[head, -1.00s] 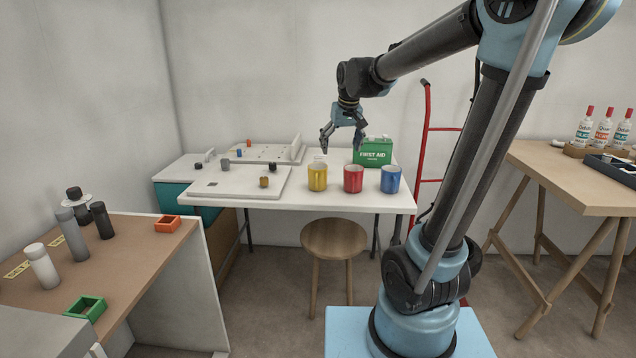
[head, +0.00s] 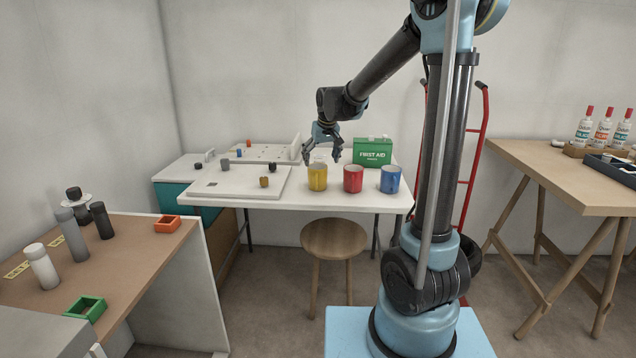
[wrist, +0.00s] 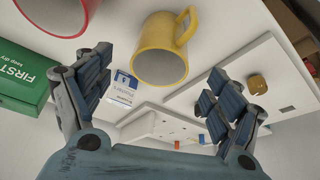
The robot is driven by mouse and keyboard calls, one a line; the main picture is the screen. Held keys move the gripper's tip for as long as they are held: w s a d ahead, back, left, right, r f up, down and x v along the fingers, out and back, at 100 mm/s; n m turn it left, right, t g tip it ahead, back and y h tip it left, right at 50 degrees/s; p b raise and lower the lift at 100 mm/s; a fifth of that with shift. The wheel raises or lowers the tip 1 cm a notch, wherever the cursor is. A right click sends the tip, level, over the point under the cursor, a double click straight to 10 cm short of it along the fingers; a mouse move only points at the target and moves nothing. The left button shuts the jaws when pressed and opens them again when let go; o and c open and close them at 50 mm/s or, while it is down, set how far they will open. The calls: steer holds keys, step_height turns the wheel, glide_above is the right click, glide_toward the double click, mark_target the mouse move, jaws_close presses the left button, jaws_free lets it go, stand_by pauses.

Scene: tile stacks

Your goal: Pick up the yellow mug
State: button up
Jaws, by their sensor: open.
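The yellow mug (head: 317,178) stands upright on the white table, left of the red mug (head: 353,179) and the blue mug (head: 390,180). My gripper (head: 321,158) is open and empty, above and seemingly just behind the yellow mug in the head view. In the wrist view the yellow mug (wrist: 160,55) lies ahead of the spread fingers (wrist: 158,102), roughly midway between them, with its handle toward the upper right. I see no contact between the fingers and the mug. Part of the red mug (wrist: 55,15) shows at the upper left.
A green first aid box (head: 372,151) stands behind the mugs. A white board (head: 235,185) with small pieces lies left of the yellow mug. A small printed packet (wrist: 122,88) lies close to the yellow mug. A round stool (head: 334,238) stands in front of the white table (head: 340,205).

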mark_target(318, 172)
steer(key=shift+x, duration=4)
steer(key=shift+a, duration=0.1)
steer(key=c, duration=1.4)
steer(key=shift+r, duration=0.1)
